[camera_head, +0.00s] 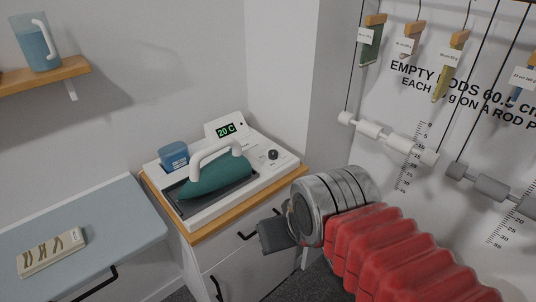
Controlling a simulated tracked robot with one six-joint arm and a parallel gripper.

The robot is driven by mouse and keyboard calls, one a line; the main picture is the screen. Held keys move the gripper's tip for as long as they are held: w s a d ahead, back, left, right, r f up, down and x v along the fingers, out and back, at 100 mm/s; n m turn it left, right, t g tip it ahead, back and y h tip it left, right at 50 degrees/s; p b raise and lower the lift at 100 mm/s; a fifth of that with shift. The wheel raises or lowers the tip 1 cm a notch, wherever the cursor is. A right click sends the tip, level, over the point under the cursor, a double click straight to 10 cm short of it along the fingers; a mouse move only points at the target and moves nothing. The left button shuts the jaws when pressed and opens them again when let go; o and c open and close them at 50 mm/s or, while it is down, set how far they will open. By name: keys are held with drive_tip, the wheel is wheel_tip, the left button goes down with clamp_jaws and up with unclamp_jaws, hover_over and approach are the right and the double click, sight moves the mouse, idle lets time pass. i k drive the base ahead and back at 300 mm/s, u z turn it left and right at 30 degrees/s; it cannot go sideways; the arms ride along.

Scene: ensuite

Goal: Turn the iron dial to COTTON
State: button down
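A teal iron (217,178) with a white handle lies on a white ironing station (188,225) on a wooden-topped cabinet. A small black dial (273,155) sits on the station's right side panel. Its markings are too small to read. A green display (226,130) at the back reads "20 C". My gripper (268,236) is at the end of my red-sleeved arm, in front of and below the station's right side, apart from the dial. Its fingers are mostly hidden by the wrist, so I cannot tell whether they are open.
A blue container (174,156) stands at the station's back left. A blue-grey surface (90,225) at left holds a beige block (51,252). A shelf (45,75) with a blue jug (37,43) is above. Hanging rods (387,137) are at right. The space above the dial is clear.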

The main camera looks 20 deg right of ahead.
sight(272, 154)
drive_tip(key=z, duration=0.55)
drive_tip(key=k, duration=1.3)
drive_tip(key=z, duration=0.45)
drive_tip(key=i, duration=0.8)
drive_tip(key=u, duration=0.6)
drive_tip(key=i, duration=0.6)
drive_tip(key=u, duration=0.65)
drive_tip(key=i, duration=0.5)
drive_tip(key=u, duration=0.25)
